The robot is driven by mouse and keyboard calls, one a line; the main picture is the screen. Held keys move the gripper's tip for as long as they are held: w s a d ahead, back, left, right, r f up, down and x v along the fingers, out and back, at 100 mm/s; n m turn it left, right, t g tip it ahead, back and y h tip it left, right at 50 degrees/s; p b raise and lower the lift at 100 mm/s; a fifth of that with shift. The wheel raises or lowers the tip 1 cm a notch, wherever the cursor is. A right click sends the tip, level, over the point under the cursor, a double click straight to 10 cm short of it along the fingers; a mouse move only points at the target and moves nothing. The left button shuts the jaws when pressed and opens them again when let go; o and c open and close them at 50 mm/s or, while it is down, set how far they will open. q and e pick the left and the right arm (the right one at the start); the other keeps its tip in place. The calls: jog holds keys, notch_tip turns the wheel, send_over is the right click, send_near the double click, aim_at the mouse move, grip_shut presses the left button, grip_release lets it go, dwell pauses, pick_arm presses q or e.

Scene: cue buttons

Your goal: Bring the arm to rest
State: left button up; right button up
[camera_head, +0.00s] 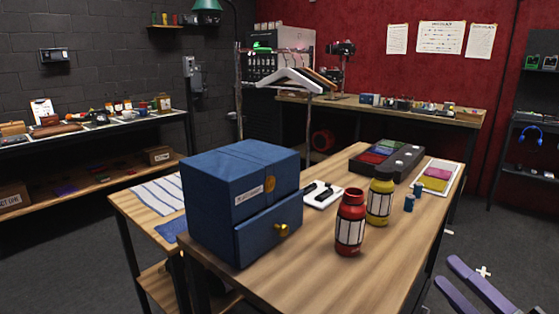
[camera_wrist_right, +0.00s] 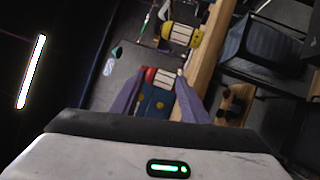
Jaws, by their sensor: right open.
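My right gripper (camera_head: 448,271) shows at the lower right of the head view, its two purple fingers spread and empty. It is beside the wooden table (camera_head: 375,262), past its right edge and apart from everything on it. In the right wrist view the fingers (camera_wrist_right: 155,86) are also apart, with nothing held between them. A red-capped bottle (camera_wrist_right: 165,77) and a yellow one (camera_wrist_right: 182,35) show beyond them. My left gripper is in neither view.
On the table stand a blue box (camera_head: 215,190) with a drawer, a red bottle (camera_head: 350,222), a yellow bottle (camera_head: 380,202) and a dark tray (camera_head: 403,162) of coloured blocks. A clothes rack (camera_head: 239,105) stands behind. The floor right of the table looks clear.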

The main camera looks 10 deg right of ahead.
notch_tip(320, 180, down, 12)
jog(key=s+a+m+g+h, duration=0.15)
jog(key=m+h, duration=0.35)
jog(key=m, duration=0.5)
jog(key=s+a+f+m+g+y+p, duration=0.1)
jog(key=s+a+f+m+g, duration=0.4)
jog(key=s+a+f, duration=0.2)
jog(key=s+a+f+m+g+y+p, duration=0.1)
jog(key=s+a+f+m+g, duration=0.3)
jog(key=a+f, duration=0.8)
jog(key=s+f+m, duration=0.1)
jog(key=s+f, duration=0.1)
jog(key=shift+s+a+m+g, duration=0.25)
jog(key=shift+s+m+g, duration=0.05)
jog(key=shift+s+g, duration=0.1)
